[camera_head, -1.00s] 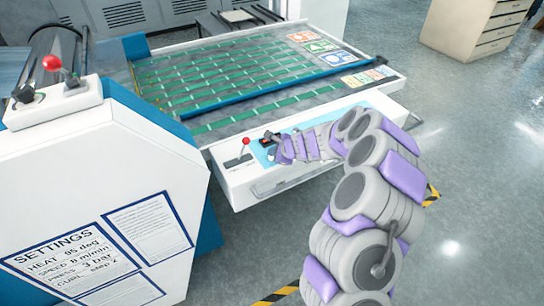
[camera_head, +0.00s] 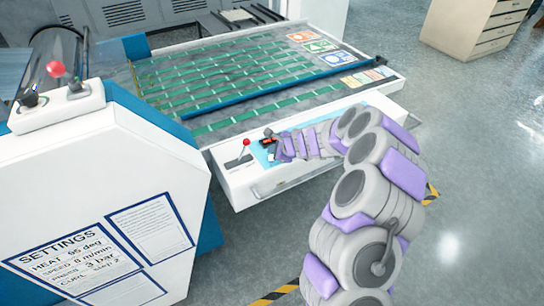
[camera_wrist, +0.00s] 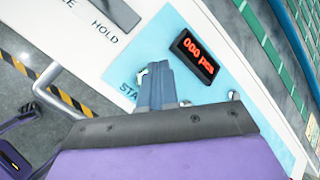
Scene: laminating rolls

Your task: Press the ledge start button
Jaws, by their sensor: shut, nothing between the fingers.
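The ledge (camera_head: 240,182) is a white shelf at the front of the laminating table, with a light-blue panel (camera_wrist: 131,66) on it. In the wrist view a label beginning "STA" (camera_wrist: 128,91) is partly covered by my gripper (camera_wrist: 155,72). My gripper is shut and empty, its grey fingertips over the blue panel right beside the label. Part of a small pale and dark round thing (camera_wrist: 142,75) shows at the fingertips; I cannot tell whether they touch it. The start button is not clearly visible. In the head view my gripper (camera_head: 273,138) is small, over the panel.
A black display (camera_wrist: 197,55) with red digits stands beside my fingers. A red-knobbed lever (camera_head: 244,146) stands left of my gripper on the ledge. A white machine housing (camera_head: 100,180) fills the left. A metal rail (camera_wrist: 65,88) runs along the ledge's outer edge.

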